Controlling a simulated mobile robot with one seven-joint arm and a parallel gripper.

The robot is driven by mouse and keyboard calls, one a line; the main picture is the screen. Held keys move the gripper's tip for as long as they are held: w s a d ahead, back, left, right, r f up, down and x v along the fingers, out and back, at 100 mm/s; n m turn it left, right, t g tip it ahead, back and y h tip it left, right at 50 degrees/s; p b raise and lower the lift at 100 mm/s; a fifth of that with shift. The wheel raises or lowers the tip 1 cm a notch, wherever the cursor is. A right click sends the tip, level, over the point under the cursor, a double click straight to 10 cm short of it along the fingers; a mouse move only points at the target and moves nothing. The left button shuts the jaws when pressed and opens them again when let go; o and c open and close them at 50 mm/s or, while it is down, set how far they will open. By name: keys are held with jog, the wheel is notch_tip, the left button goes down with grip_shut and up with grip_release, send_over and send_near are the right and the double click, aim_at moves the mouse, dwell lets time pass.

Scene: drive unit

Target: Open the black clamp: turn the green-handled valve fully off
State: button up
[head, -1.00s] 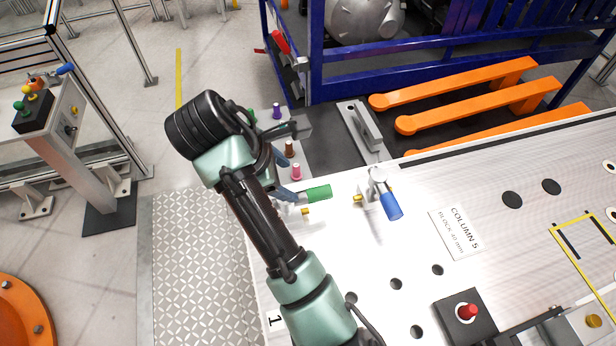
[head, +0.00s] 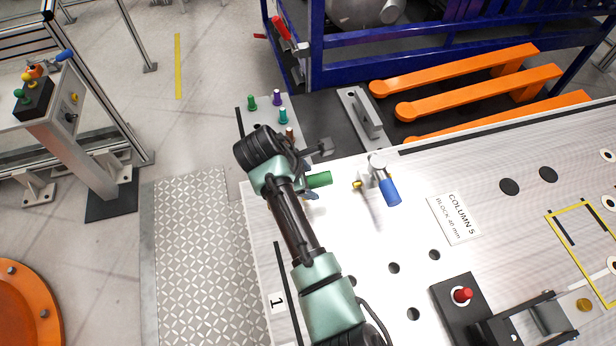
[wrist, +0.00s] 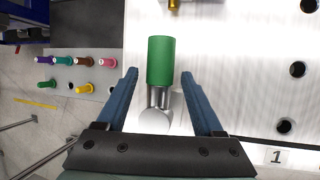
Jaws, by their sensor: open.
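The green valve handle (head: 319,180) sticks out to the right of my gripper (head: 310,188) near the left end of the light metal table. In the wrist view the green handle (wrist: 160,61) lies between the two blue fingers of my gripper (wrist: 159,73). Its grey metal stem and round hub are nearer to the palm. The fingers are open, with a gap on each side of the handle. In the head view my wrist hides the valve body. A dark clamp-like fixture (head: 545,318) is at the bottom right; I cannot tell whether it is the black clamp.
A blue-handled valve (head: 390,192) stands just right of the green one. Several coloured pegs (head: 277,98) stand beyond my wrist. A red button on a black box (head: 463,295) is at the lower right. Orange bars (head: 460,85) and a blue frame are behind.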

grip_shut()
dwell(0.3)
dwell(1.1)
